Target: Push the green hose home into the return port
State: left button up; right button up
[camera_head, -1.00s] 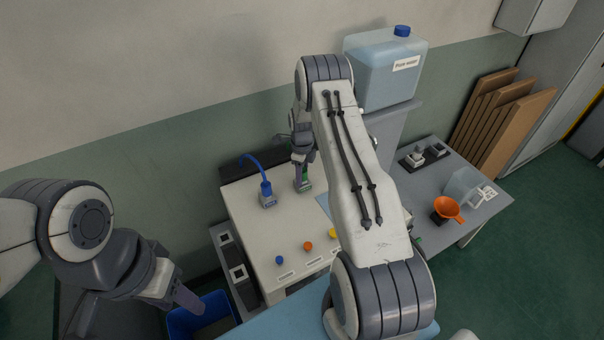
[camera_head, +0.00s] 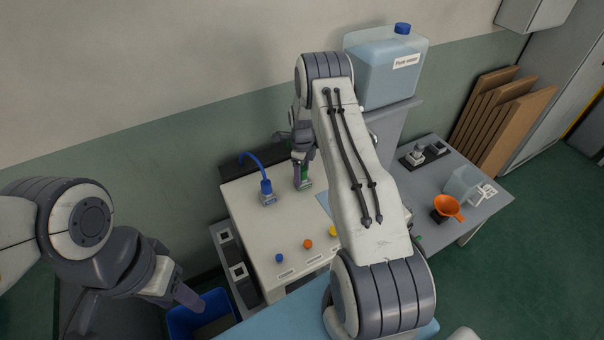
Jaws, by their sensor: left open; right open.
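The green hose end (camera_head: 307,171) shows as a small green piece at a grey port block (camera_head: 305,184) on top of the white machine (camera_head: 249,222). My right gripper (camera_head: 301,172) is open at the green piece, reaching down from above. Its fingers and my arm hide most of the hose, so I cannot tell how deep it sits. My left gripper (camera_head: 190,299) is open and empty, low at the left, above the blue bin and far from the ports.
A blue bin (camera_head: 186,322) stands at the lower left. A water jug (camera_head: 385,72) stands on a grey stand behind my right arm. An orange funnel (camera_head: 447,207) and a clear container (camera_head: 462,185) are on the grey table (camera_head: 484,212). Coloured knobs (camera_head: 308,244) line the machine's front.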

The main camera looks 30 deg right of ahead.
notch_tip(320, 180, up, 9)
jog(key=b, duration=0.3)
jog(key=shift+f, duration=0.2)
jog(key=shift+r, duration=0.7)
